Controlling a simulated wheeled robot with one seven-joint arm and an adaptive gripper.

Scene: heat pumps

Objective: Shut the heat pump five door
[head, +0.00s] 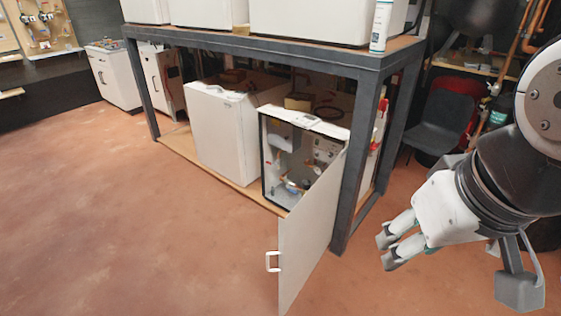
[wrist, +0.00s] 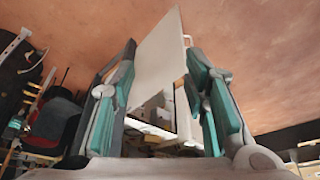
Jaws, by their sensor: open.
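The heat pump door (head: 312,232) is a white panel standing wide open, swung out from the open unit (head: 303,150) on the lower shelf toward the front. Its white handle (head: 272,261) is on the left edge of the door in the head view. The unit's inside shows pipes and fittings. My gripper (head: 388,250) is open and empty, right of the door and apart from it, beyond the bench's front leg. In the wrist view the door (wrist: 160,55) shows between the spread fingers (wrist: 160,105), with its handle (wrist: 187,42) near the right finger.
A dark metal bench frame (head: 352,165) has a leg between the open unit and my gripper. A closed white unit (head: 222,135) stands left of the open one. A dark chair (head: 440,120) stands behind at right. The reddish floor (head: 140,230) at left is clear.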

